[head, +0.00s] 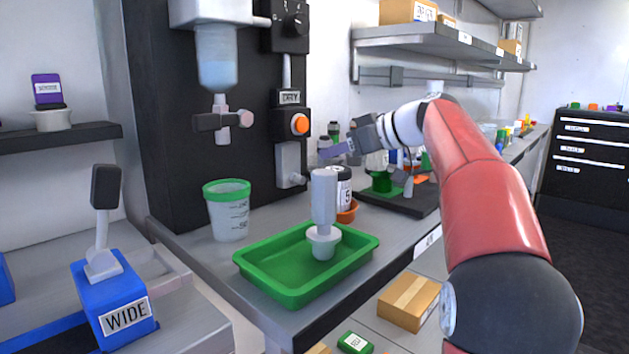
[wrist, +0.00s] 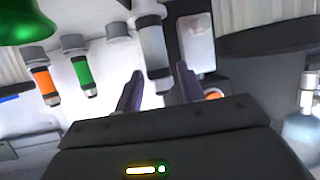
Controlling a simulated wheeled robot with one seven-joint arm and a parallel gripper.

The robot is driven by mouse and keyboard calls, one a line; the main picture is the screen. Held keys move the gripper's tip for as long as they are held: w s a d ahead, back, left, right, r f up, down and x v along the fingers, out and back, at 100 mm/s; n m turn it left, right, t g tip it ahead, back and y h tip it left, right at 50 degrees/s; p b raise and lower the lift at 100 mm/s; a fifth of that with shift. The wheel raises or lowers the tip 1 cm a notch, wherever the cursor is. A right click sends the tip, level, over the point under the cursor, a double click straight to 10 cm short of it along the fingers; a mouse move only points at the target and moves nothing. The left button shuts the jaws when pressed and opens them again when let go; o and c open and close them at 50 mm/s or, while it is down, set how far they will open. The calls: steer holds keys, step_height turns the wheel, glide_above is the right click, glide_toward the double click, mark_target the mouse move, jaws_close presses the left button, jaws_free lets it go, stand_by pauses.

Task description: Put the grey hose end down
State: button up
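The grey hose end (wrist: 155,50) is a pale cylinder with a dark end cap. In the wrist view it lies between and just beyond my fingertips, with a narrow gap on each side. My gripper (wrist: 158,75) has its two purple-grey fingers spread and appears open. In the head view my gripper (head: 338,150) reaches left beside the black panel. Its fingers partly hide the small cylinders behind, so contact is unclear there. A green-banded hose end (wrist: 84,75) and an orange-banded one (wrist: 43,84) sit beside the grey one in the wrist view, which looks upside down.
A green tray (head: 262,276) holds a pale flanged cylinder (head: 324,200). A green-rimmed cup (head: 229,218) stands to its left. The black panel (head: 165,110) carries an orange button (head: 299,124). Bottles and a dark mat (head: 405,202) lie under my arm. A shelf (head: 440,45) hangs above.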

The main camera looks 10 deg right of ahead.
steer(key=x, duration=0.6)
steer(key=shift+w+d+r+p, duration=0.1)
steer(key=shift+w+r+p, duration=0.1)
steer(key=shift+p, duration=0.2)
steer(key=shift+s, duration=0.1)
jaws_close()
